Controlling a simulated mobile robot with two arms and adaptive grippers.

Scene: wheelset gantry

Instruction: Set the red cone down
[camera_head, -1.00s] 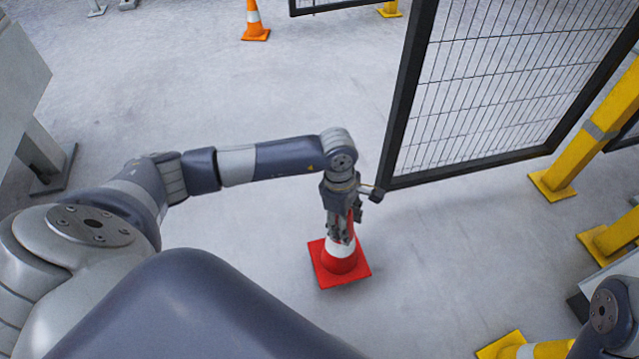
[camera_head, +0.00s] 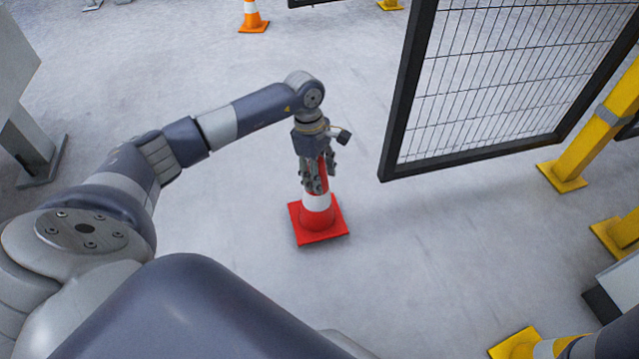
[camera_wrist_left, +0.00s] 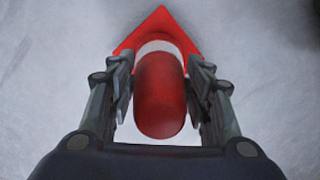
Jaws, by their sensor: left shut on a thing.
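The red cone (camera_head: 319,221) has a white band and a square red base. It is upright in the middle of the head view, and I cannot tell whether its base touches the floor. My left gripper (camera_head: 315,184) comes down on it from above and is shut on its upper part. In the left wrist view the red cone (camera_wrist_left: 160,95) stands between the two fingers of my left gripper (camera_wrist_left: 160,100), its red top towards the camera and its base beyond. My right gripper is not in view.
A black-framed mesh panel (camera_head: 395,125) stands to the right of the cone. Yellow posts (camera_head: 590,140) with floor plates stand at the right. An orange cone (camera_head: 252,18) is at the top. Grey floor (camera_head: 200,230) around the held cone is clear.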

